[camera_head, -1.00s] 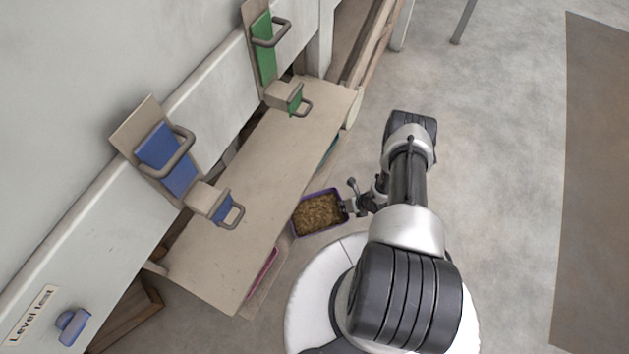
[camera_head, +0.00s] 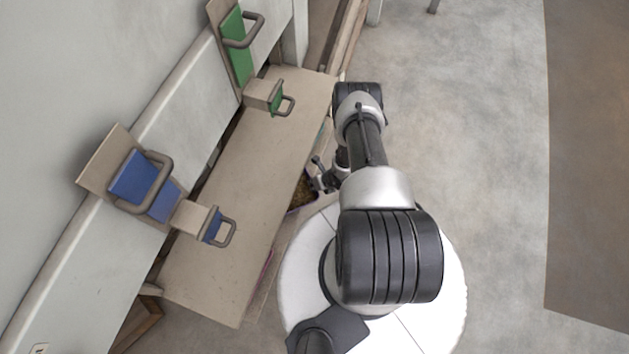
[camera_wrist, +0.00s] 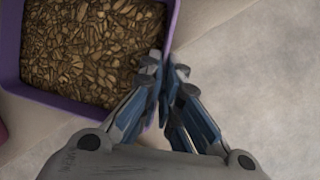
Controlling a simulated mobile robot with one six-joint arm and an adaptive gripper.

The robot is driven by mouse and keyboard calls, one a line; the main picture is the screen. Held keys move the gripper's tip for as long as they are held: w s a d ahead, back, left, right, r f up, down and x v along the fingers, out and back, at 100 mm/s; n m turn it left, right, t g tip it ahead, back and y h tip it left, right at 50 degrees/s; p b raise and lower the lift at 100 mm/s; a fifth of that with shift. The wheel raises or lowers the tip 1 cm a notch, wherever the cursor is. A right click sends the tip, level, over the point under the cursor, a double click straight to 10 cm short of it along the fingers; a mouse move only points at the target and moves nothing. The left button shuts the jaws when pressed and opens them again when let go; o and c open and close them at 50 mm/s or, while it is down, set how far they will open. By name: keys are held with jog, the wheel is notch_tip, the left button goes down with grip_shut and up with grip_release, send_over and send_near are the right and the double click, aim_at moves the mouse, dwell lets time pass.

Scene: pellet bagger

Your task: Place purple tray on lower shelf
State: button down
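The purple tray (camera_wrist: 70,108) is filled with brown pellets (camera_wrist: 92,48) and fills the upper left of the wrist view. My gripper (camera_wrist: 166,75) is closed on the tray's right-hand wall, one finger inside over the pellets and one outside. In the head view, the purple tray (camera_head: 303,206) is mostly hidden under the edge of the bench top (camera_head: 250,160), with my gripper (camera_head: 318,180) at its right side. The lower shelf (camera_head: 262,290) shows only as a thin strip below the bench top.
A pink-edged tray (camera_head: 263,268) shows slightly under the bench's front edge. Blue (camera_head: 140,180) and green (camera_head: 238,50) handled fixtures stand on the bench. Open grey floor (camera_head: 480,120) lies to the right.

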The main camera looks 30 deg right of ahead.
jog(key=shift+f, duration=0.15)
jog(key=c, duration=1.8)
grip_release()
jog(key=p+v, duration=0.5)
jog(key=v, duration=0.7)
jog(key=shift+r, duration=0.2)
